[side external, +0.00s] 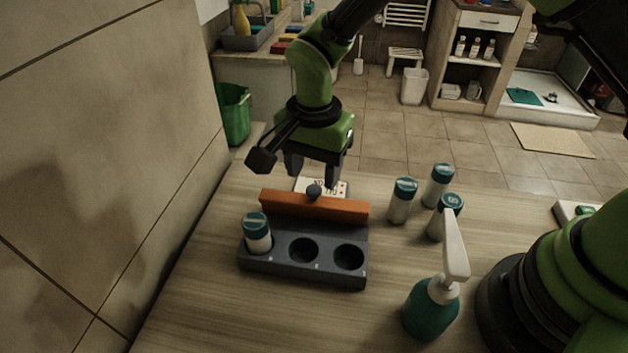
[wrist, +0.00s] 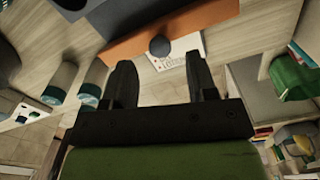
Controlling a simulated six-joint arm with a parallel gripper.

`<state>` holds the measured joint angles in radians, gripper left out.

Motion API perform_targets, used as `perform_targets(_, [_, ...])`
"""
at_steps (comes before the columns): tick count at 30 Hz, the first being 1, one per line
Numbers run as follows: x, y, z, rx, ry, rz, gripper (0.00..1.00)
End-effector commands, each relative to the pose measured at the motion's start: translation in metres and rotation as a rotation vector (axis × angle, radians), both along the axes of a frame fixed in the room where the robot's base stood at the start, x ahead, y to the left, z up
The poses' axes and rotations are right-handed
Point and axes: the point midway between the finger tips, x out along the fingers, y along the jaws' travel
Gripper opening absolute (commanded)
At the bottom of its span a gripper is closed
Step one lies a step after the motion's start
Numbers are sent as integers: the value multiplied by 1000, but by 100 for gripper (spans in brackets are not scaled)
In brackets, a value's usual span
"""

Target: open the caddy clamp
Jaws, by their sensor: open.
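The dark grey caddy (side external: 300,270) sits on the table with three round wells in a row. A white, teal-capped vessel (side external: 257,236) stands in its left well; the middle and right wells are empty. The orange clamp bar (side external: 335,209) runs along the caddy's back edge, with a dark round knob (side external: 313,191) at its middle. My gripper (side external: 313,174) is open and empty, just above and behind the knob. In the wrist view the clamp bar (wrist: 190,24) and knob (wrist: 159,46) show ahead of my gripper (wrist: 159,70), the knob roughly centred between the fingers and apart from them.
Several loose teal-capped vessels (side external: 402,203) stand right of the caddy. A teal pump bottle (side external: 432,308) stands at the front right. A white card (side external: 335,185) lies behind the caddy. A wall (side external: 110,150) bounds the left. Table front of the caddy is clear.

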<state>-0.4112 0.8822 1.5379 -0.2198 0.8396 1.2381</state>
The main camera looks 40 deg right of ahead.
Motion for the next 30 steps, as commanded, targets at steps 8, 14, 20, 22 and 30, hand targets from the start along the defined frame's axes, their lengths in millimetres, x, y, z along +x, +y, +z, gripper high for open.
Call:
perform_targets(8, [1,0,51,3,-4,0,52])
perform_targets(14, [0,0,62,1,-1,0,52])
perform_targets(20, [0,0,62,0,0,0,52])
perform_targets(22, [0,0,63,1,-1,1,52])
perform_targets(30, [-14,-26,118,57,-90,95,52])
